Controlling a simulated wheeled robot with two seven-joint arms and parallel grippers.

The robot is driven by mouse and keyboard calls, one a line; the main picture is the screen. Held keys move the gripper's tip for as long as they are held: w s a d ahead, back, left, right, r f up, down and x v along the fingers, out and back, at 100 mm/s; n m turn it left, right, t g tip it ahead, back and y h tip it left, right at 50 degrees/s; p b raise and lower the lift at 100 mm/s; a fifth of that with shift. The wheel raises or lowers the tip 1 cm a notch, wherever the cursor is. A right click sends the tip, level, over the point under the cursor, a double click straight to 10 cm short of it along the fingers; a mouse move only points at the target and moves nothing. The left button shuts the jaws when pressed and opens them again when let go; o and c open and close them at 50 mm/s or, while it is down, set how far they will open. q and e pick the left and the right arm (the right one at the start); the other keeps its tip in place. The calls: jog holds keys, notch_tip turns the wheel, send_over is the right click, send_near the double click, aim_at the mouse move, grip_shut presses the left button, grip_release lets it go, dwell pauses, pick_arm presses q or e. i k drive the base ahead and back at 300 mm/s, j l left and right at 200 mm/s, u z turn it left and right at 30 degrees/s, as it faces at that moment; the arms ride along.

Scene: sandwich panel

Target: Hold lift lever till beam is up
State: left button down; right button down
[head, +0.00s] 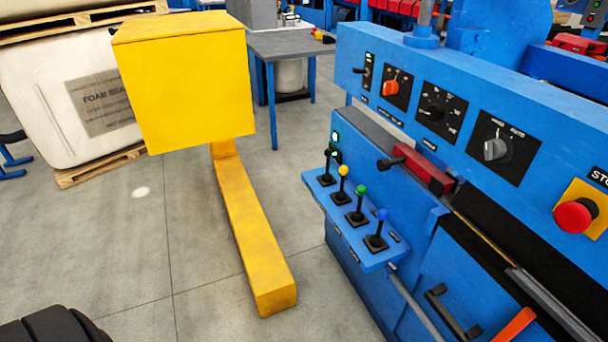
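A row of small levers stands on a blue shelf (352,222) on the front of the blue machine. Their knobs are black (328,152), yellow (344,170), green (361,190) and blue (382,214). All stand roughly upright. Their small labels are unreadable, so I cannot tell which is the lift lever. Which part is the beam is also unclear. A long yellow bar (250,235) lies low at the floor left of the machine, with a big yellow block (185,85) at its far end. Neither of my grippers is in view.
The blue control panel (465,105) carries an orange knob (390,88), a grey selector (495,149) and a red stop button (575,217). A wrapped white bale (60,90) sits on a pallet at left. A grey table (290,42) stands behind. Floor between bar and machine is clear.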

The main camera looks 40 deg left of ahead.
aim_at(361, 189)
jog(key=u, duration=0.75)
